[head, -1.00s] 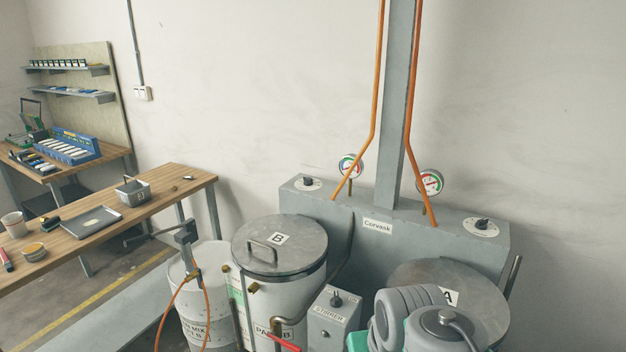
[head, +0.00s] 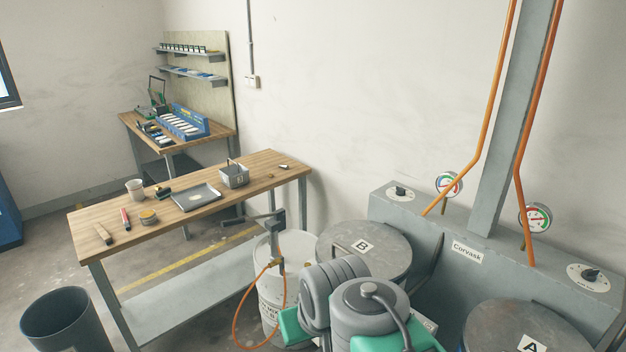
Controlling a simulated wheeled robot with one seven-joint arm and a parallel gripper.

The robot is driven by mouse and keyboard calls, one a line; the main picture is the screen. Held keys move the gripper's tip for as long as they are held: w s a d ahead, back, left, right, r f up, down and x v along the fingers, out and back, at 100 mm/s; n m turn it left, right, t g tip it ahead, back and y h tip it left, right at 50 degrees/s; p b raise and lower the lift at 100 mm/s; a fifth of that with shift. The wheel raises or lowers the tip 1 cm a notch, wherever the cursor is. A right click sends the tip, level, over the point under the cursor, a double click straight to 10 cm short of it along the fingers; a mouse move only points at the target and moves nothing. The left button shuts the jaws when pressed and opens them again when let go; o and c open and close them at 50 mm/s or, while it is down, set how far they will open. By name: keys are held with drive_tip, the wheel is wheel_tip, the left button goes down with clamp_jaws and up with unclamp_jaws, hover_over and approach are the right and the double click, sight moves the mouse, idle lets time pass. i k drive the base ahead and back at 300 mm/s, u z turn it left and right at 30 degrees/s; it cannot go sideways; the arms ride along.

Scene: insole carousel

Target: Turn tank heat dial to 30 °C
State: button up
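The grey Corvask unit (head: 430,232) stands against the wall at the right in the head view. It carries one dial (head: 400,192) on top at its left end and another dial (head: 590,273) at its right end. I cannot read the scale of either dial, and I cannot tell which one is the tank heat dial. Tank B (head: 340,238) and tank A (head: 495,338) sit in front of the unit. My grey and green arm covers part of the tanks at the bottom centre.
Two round gauges (head: 449,184) and (head: 536,217) and orange hoses (head: 482,115) rise by a grey post. A white drum (head: 270,310) with an orange hose stands left of tank B. A wooden workbench (head: 240,205) holds trays and tools. A dark bin (head: 66,318) is at lower left.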

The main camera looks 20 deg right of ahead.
sight(400, 190)
drive_tip(key=u, duration=0.75)
drive_tip(key=i, duration=2.3)
drive_tip(key=z, duration=1.15)
drive_tip(key=i, duration=0.9)
drive_tip(key=z, duration=0.9)
